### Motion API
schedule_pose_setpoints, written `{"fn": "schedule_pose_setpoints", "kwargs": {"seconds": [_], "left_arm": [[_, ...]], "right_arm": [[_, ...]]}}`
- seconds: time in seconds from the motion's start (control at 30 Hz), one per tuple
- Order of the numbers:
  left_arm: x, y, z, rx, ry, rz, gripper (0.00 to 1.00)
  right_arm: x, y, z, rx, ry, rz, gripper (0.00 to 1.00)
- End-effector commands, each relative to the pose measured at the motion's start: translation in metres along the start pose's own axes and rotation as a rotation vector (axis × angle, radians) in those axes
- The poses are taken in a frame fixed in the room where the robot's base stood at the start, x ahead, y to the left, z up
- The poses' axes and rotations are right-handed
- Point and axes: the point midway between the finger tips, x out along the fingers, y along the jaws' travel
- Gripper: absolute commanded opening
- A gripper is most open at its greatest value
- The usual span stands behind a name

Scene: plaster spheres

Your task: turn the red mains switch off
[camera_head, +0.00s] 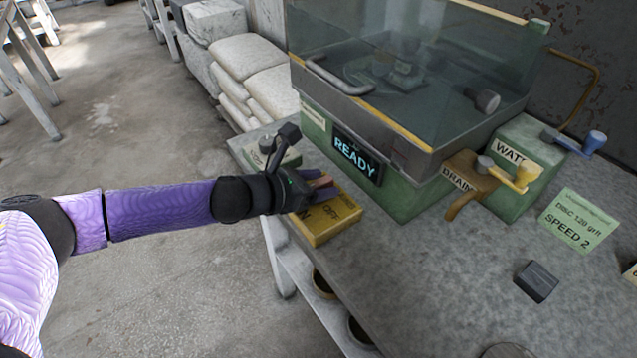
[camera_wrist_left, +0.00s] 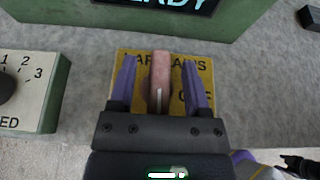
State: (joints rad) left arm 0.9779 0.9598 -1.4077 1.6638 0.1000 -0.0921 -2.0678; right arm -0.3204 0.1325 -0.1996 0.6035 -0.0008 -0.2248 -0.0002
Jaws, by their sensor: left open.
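The red mains switch (camera_wrist_left: 161,78) is a pinkish-red lever on a yellow plate (camera_wrist_left: 205,75) lettered MAINS, with OFF at its lower right. My left gripper (camera_head: 322,190) is over the box. In the wrist view its two purple fingers (camera_wrist_left: 160,66) are open, one on each side of the lever, with visible gaps. The lever's base and the ON side are partly hidden.
A green machine (camera_head: 405,190) with a READY display and clear cover stands just behind. A dial box (camera_wrist_left: 30,90) is left of the switch. DRAIN (camera_head: 470,180) and WATER (camera_head: 520,170) levers stand to the right. A dark part (camera_wrist_left: 298,163) at lower right is unclear.

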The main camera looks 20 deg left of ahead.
Motion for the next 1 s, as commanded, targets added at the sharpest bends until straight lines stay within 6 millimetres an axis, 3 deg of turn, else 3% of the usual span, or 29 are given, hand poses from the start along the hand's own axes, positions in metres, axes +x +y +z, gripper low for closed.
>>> {"fn": "schedule_pose_setpoints", "kwargs": {"seconds": [0.17, 0.47, 1.0], "left_arm": [[-0.0002, 0.0001, 0.0003, 0.0, 0.0, 0.0, 0.62], [-0.0005, 0.0002, 0.0001, -0.001, 0.0, 0.0, 0.0], [-0.0012, -0.0012, 0.0008, -0.035, 0.001, 0.077, 0.0]], "right_arm": [[-0.0001, 0.0018, -0.0032, 0.001, 0.005, 0.003, 0.59], [0.0001, 0.0029, -0.0068, 0.0, 0.011, 0.005, 0.59], [-0.0076, 0.0013, -0.0018, -0.003, 0.006, 0.002, 0.59]]}}
